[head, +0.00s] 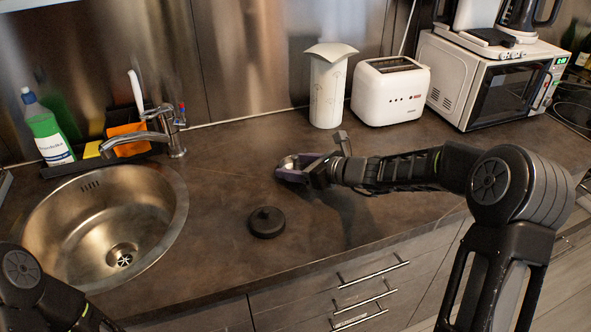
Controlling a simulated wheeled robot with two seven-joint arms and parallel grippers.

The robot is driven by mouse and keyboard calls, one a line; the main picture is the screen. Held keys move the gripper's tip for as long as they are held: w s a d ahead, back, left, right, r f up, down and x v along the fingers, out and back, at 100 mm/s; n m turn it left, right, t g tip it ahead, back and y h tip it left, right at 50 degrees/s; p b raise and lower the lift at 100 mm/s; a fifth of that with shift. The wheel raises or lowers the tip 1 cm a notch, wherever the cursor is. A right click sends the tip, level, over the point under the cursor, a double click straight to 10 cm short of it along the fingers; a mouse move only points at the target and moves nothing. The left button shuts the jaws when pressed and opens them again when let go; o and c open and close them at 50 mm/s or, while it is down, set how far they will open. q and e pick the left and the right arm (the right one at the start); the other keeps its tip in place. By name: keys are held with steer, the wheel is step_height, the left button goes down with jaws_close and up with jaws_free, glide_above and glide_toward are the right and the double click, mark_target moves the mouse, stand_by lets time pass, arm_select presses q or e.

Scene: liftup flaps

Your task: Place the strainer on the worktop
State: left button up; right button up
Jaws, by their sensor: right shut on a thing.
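My right gripper (308,170) reaches in from the right over the worktop (225,190) and is shut on a small shiny metal thing (288,163), which looks like the strainer. The fingers hide part of it. It is low over the middle of the worktop; I cannot tell whether it touches the surface. Part of my left arm shows at the bottom left, but its gripper is out of view.
A round black stopper-like piece (267,222) sits on the worktop nearer the front edge. The round steel sink (75,215) with its tap (170,130) is at left.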

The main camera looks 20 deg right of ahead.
steer(key=shift+f, duration=0.45)
steer(key=shift+f, duration=0.15)
steer(key=o, duration=1.8)
steer(key=shift+r, duration=0.25)
steer(key=shift+s+d, duration=0.25)
steer(key=v, duration=1.1)
steer(key=shift+s, duration=0.1)
